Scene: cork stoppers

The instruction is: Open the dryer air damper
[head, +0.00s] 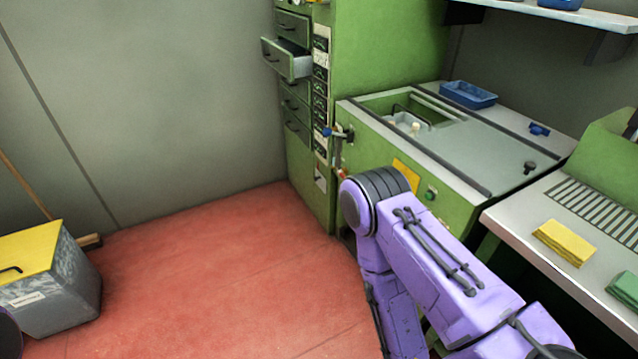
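A green machine (458,207) with a grey top stands at the right centre; I take it for the dryer. A small lever with a blue knob (327,131) sticks out at its front left corner; I cannot tell for sure that this is the air damper, or whether it is open. A small reddish part shows lower on the same corner, partly behind my arm. My purple right arm (437,248) crosses in front of the machine and hides part of its front. Neither gripper is in view.
A tall green drawer cabinet (385,45) stands behind, with one drawer (287,58) pulled out. A blue tray (468,94) lies on the machine top. A grey bin with a yellow lid (25,252) stands at left. The red floor (220,275) between is clear.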

